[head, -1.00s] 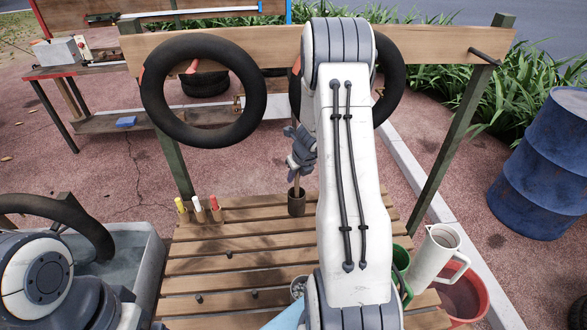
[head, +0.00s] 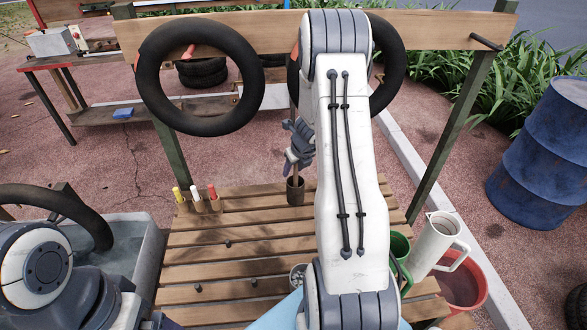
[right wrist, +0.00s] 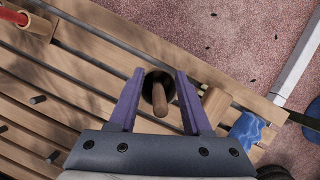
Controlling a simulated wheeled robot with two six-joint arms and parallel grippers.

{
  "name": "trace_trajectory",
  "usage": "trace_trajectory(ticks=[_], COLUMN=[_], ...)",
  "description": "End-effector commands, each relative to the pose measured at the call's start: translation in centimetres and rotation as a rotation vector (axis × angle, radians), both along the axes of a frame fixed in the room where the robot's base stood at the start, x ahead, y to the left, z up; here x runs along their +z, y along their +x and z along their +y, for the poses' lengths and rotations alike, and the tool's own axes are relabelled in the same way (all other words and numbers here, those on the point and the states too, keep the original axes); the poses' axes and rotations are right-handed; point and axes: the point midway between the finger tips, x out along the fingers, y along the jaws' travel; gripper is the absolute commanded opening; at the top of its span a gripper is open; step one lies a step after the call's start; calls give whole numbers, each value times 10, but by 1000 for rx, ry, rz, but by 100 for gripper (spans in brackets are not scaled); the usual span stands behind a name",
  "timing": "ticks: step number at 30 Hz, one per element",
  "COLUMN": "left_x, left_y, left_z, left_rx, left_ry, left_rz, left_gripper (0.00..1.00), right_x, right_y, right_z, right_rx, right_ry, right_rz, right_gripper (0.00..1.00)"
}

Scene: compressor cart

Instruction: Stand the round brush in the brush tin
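The brush tin (head: 295,196) is a small dark cup standing at the far edge of the slatted cart top. The round brush (head: 295,172) stands in it with its wooden handle up; its head is hidden inside. In the right wrist view the handle (right wrist: 187,106) rises from the tin's dark mouth (right wrist: 154,82), leaning a little. My right gripper (right wrist: 160,76) is just above the tin, its purple fingers open on either side of the handle with gaps showing. It also shows in the head view (head: 292,168). My left gripper is out of view.
Markers with red, white and yellow tops stand in a wooden rack (head: 204,206) left of the tin. A green mug (head: 399,246), a white pitcher (head: 431,250) and a red bucket (head: 480,285) are at right. Black tyres (head: 200,78) hang on the back board.

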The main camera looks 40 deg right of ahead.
Motion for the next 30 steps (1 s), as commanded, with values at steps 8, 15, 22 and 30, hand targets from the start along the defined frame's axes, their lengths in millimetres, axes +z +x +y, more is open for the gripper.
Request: trace_trajectory(ticks=[8, 15, 22, 30], left_x=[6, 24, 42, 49], left_y=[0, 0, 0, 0], left_z=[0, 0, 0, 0], left_rx=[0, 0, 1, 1], left_ry=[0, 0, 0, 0], left_rz=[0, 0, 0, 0], left_gripper=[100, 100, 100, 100], right_x=[7, 51, 94, 114], right_y=[0, -16, -35, -45], right_z=[0, 2, 5, 7], right_rx=[1, 0, 0, 1], right_ry=[-1, -4, -3, -1], right_rz=[-1, -3, -3, -1], right_gripper=[49, 49, 49, 49])
